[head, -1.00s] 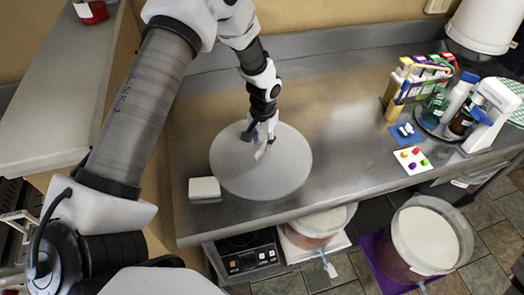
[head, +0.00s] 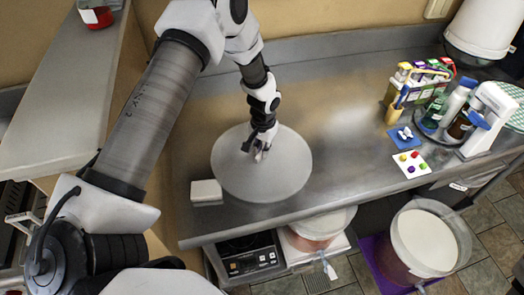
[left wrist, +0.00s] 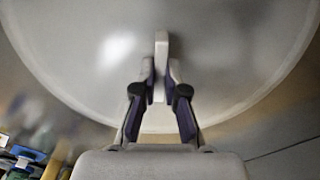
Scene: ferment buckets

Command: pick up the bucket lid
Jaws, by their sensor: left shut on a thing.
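The bucket lid (head: 283,176) is a large round pale disc on the steel counter in the head view. It fills most of the left wrist view (left wrist: 70,60), where an upright handle (left wrist: 161,60) stands up from it. My left gripper (head: 259,152) is over the lid's middle. In the left wrist view its two fingers (left wrist: 161,80) are shut on the handle, one on each side. I cannot tell whether the lid is lifted off the counter. My right gripper is not in view.
A white block (head: 206,192) lies close to the lid's left side. Cartons (head: 420,78), bottles (head: 452,104) and a white card with coloured pieces (head: 411,164) are at the right. An open bucket (head: 425,240) stands on the floor. The counter (head: 335,110) behind the lid is clear.

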